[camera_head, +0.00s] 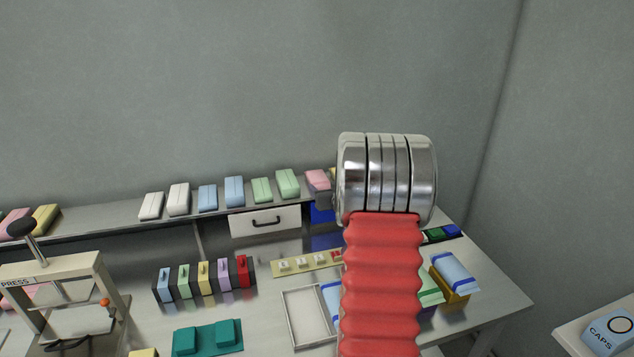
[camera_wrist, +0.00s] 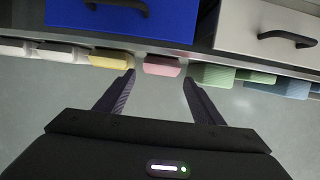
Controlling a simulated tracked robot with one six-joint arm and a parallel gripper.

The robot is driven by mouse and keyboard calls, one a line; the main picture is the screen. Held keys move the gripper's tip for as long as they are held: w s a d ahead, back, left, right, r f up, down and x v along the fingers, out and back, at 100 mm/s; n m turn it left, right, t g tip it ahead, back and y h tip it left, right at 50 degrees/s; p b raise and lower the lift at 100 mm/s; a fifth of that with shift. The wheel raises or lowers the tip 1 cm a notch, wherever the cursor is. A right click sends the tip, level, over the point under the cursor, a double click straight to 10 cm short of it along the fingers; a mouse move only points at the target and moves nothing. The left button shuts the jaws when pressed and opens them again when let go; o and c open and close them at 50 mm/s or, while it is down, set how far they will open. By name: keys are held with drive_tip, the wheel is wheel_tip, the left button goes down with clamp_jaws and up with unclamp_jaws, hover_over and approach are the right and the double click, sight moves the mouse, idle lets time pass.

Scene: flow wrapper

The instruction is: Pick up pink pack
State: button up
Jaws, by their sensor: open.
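A pink pack (camera_head: 317,180) lies on the back shelf, between a green pack (camera_head: 288,184) and a yellow one mostly hidden by my arm. In the wrist view, which looks upside down, the pink pack (camera_wrist: 162,67) shows at the shelf edge, ahead of my gripper (camera_wrist: 158,80). Its two dark fingers are open, with the pack between and slightly beyond their tips. Nothing is held. I cannot tell whether either finger touches it. In the head view my arm hides most of the gripper. Another pink pack (camera_head: 14,222) lies far left on the shelf.
Close neighbours in the wrist view are a yellow pack (camera_wrist: 110,59) and a green pack (camera_wrist: 212,75). A blue drawer (camera_wrist: 125,22) and a white drawer (camera_wrist: 265,30) sit under the shelf. A press (camera_head: 60,290) and an open tray (camera_head: 308,315) stand on the bench.

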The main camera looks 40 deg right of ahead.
sight(321, 182)
drive_tip(key=shift+x, duration=1.6)
drive_tip(key=shift+x, duration=2.6)
drive_tip(key=shift+r, duration=0.15)
drive_tip(key=shift+c, duration=0.2)
drive_tip(key=c, duration=0.8)
wheel_tip(321, 182, up, 10)
drive_tip(key=shift+r, duration=0.1)
